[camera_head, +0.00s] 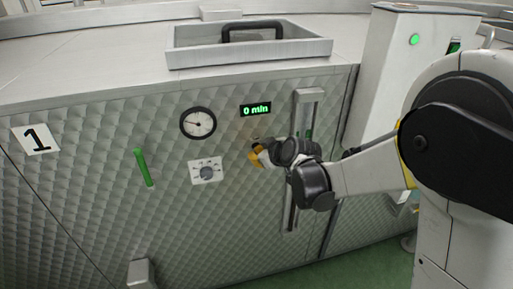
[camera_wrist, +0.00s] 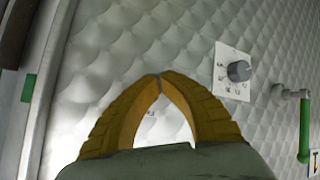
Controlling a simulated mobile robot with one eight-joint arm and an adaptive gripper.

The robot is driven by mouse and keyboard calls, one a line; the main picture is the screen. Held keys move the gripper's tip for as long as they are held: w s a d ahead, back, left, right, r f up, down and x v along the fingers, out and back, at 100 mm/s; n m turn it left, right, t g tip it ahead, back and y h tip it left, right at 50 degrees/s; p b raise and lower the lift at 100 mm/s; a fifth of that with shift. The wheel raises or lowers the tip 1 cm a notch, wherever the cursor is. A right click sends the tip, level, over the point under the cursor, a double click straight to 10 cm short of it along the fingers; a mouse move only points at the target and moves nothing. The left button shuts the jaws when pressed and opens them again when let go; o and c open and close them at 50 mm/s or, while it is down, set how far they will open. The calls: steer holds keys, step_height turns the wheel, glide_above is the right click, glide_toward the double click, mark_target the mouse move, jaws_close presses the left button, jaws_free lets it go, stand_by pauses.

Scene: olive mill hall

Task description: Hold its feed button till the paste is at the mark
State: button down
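My gripper (camera_head: 256,153) has yellow fingers and is in front of the quilted metal panel (camera_head: 100,140), left of a tall upright gauge strip (camera_head: 309,97). In the wrist view the fingertips (camera_wrist: 159,77) meet, with nothing seen held between them. A pale patch (camera_wrist: 165,128) with small dark marks shows between the fingers; I cannot tell whether it is the feed button's plate. No button is clearly seen there. A green mark (camera_wrist: 28,88) shows beside the strip at the left of the wrist view. My wrist covers part of the strip in the head view, and no paste level can be made out.
A display (camera_head: 255,110) reads "0 min". A round dial (camera_head: 198,123), a knob plate (camera_head: 196,171), a green handle (camera_head: 144,167) and a number 1 plate (camera_head: 36,139) are on the panel. A white cabinet (camera_head: 385,60) with a green light stands right.

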stand_by(0.4)
steer(key=shift+s+d, duration=0.25)
steer(key=shift+s, duration=0.5)
steer(key=shift+s+d, duration=0.25)
steer(key=shift+s, duration=0.55)
steer(key=shift+s+d, duration=0.2)
steer(key=shift+s, duration=0.6)
steer(key=shift+s+d, duration=0.25)
steer(key=shift+s, duration=0.55)
